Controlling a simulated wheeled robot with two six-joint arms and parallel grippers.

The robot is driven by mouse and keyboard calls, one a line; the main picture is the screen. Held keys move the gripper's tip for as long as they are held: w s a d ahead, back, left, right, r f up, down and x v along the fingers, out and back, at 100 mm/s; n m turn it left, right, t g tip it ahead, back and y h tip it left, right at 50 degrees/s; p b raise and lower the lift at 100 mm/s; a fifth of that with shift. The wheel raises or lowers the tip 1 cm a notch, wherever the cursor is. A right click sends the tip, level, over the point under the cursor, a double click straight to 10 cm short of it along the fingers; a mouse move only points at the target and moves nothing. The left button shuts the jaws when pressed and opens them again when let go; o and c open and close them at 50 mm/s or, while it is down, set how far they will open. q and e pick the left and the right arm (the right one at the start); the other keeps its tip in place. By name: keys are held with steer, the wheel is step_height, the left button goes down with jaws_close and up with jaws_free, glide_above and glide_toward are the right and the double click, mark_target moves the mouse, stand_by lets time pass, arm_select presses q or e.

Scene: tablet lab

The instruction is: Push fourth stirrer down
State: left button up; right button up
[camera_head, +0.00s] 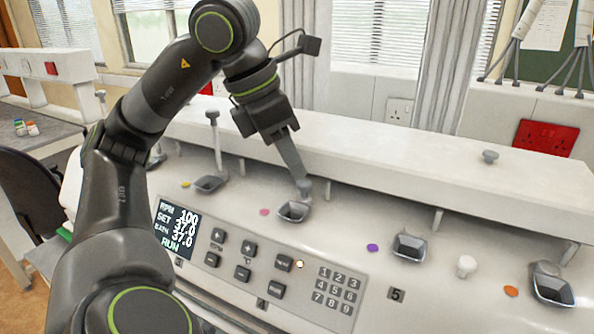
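The white dissolution bath runs across the view, with number labels on its front; the label 4 (262,303) is partly hard to read. My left gripper (297,168) points down from above, its fingers seen together as one narrow grey shape with no gap. Its tip is at a small grey stirrer knob (304,188), just above the dark square well (293,212) in line with label 4. The tip seems to touch the knob from above, and the knob sits low. Much of this stirrer's shaft is hidden. My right gripper is out of view.
A raised stirrer (213,116) stands left of my gripper with its shaft showing. Another knob (490,157) shows on the white upper ledge at right. The control panel (262,262) with display and keypad lies in front. Further wells (409,248) are at right.

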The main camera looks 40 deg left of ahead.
arm_select(q)
steer(key=p+v, duration=0.5)
steer(key=v, duration=0.8)
steer(key=shift+r, duration=0.15)
steer(key=shift+s, duration=0.1)
